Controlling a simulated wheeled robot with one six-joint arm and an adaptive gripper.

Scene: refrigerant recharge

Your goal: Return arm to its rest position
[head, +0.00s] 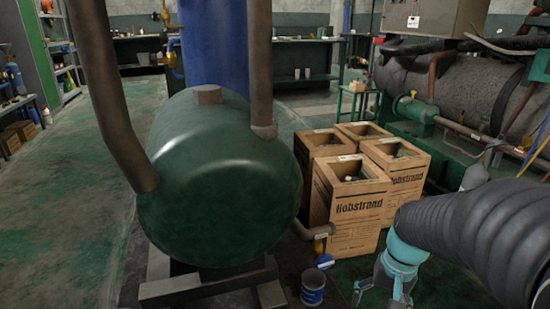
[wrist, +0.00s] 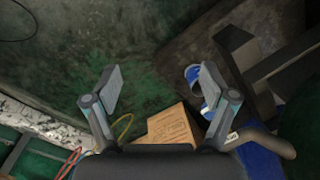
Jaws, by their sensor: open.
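My gripper (head: 382,292) shows at the bottom right of the head view, at the end of my dark ribbed arm. It points down over the floor, in front of the cardboard boxes (head: 345,234). In the wrist view my gripper (wrist: 158,85) has its two fingers spread wide apart with nothing between them, so it is open and empty. Beyond the fingers the wrist view shows the stained green floor (wrist: 75,70).
A large green tank (head: 220,180) on a stand fills the middle. Dark insulated machinery (head: 450,85) with pipes stands at the right. Open floor (head: 60,200) lies at the left.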

